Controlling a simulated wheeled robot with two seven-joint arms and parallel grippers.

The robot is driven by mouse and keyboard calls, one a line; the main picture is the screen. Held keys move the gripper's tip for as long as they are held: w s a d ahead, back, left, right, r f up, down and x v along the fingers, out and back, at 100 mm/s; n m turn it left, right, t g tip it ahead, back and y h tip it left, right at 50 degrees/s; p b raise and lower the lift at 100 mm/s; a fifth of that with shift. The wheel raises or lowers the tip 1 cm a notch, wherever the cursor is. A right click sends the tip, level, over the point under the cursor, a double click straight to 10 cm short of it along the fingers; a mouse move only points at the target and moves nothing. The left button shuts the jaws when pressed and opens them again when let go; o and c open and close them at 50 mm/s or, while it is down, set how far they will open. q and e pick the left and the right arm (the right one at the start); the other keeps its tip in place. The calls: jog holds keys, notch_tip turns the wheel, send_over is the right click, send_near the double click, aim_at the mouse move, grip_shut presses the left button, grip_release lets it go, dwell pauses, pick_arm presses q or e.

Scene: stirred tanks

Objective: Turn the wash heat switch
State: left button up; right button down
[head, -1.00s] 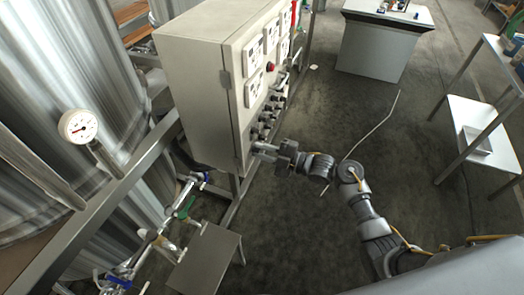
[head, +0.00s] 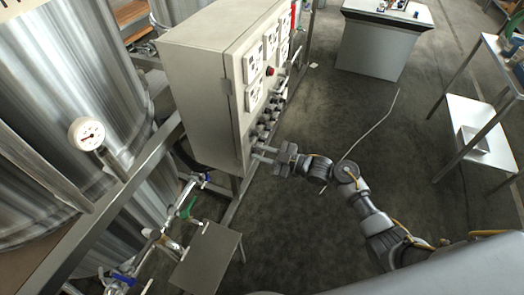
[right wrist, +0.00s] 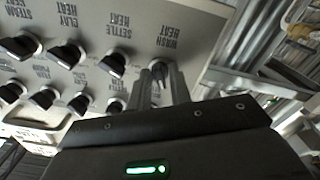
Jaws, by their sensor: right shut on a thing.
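The wash heat switch (right wrist: 158,71) is a dark pointer knob under the upside-down "WASH HEAT" label (right wrist: 170,30) in the right wrist view. It sits at the end of a row on the grey control cabinet (head: 203,95). My right gripper (right wrist: 160,78) has its two fingers on either side of this knob, shut on it, and the fingers hide part of it. In the head view my right gripper (head: 258,153) reaches the lower near corner of the cabinet's front panel. There the knob itself is hard to make out. My left gripper is not in view.
Other similar knobs, settle heat (right wrist: 112,64) and clay heat (right wrist: 66,54), sit beside it with more below. Steel tanks (head: 70,80) and a dial gauge (head: 87,134) stand at left. A small grey table (head: 207,258) is below the cabinet.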

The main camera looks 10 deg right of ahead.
jog(key=shift+m, duration=0.6)
jog(key=c, duration=1.5)
grip_release()
jog(key=shift+d, duration=0.1)
jog(key=shift+b+v, duration=1.05)
jog(key=shift+v, duration=4.3)
